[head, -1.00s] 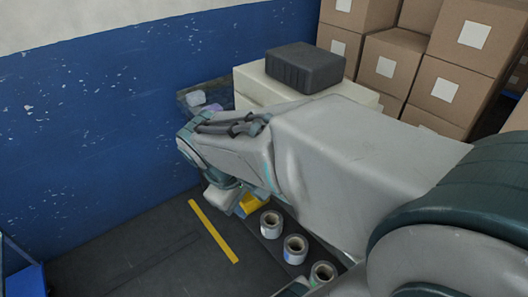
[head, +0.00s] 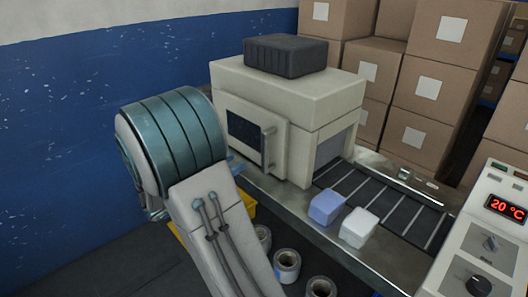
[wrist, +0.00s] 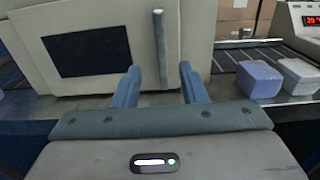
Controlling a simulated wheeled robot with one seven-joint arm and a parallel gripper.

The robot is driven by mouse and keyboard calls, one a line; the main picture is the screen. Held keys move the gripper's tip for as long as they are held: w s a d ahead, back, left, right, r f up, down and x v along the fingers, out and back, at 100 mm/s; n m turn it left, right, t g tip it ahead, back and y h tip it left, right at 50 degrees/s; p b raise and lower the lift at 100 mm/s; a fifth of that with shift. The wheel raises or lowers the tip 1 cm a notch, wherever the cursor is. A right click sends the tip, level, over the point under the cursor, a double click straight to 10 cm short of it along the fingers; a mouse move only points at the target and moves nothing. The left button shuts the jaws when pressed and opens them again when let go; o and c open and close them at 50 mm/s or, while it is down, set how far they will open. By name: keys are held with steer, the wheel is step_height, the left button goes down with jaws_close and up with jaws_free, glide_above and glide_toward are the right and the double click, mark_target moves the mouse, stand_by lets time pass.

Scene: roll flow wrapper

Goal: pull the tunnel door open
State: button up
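The tunnel (head: 330,88) is a cream box over the conveyor. Its door (head: 247,112) is on the near side, with a dark window, and looks shut. A vertical bar handle (head: 268,150) is at the door's right edge. In the wrist view the door (wrist: 125,22) fills the upper left, and the handle (wrist: 161,45) stands upright near the middle. My gripper (wrist: 160,69) is open, its two blue fingers apart, one on each side of the handle's line. I cannot tell whether the tips reach around the handle. In the head view my arm hides most of the gripper.
A blue-violet pack (head: 326,207) and a white pack (head: 359,227) sit on the conveyor (head: 400,217) right of the tunnel. A control panel (head: 484,243) reading 20 °C stands at right. Several film rolls (head: 287,266) and a yellow bin (head: 249,205) are below.

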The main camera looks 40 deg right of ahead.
mark_target(263, 148)
steer(key=d, duration=0.8)
steer(key=w+d, duration=0.1)
steer(key=d, duration=0.3)
steer(key=shift+d, duration=0.1)
jaws_close()
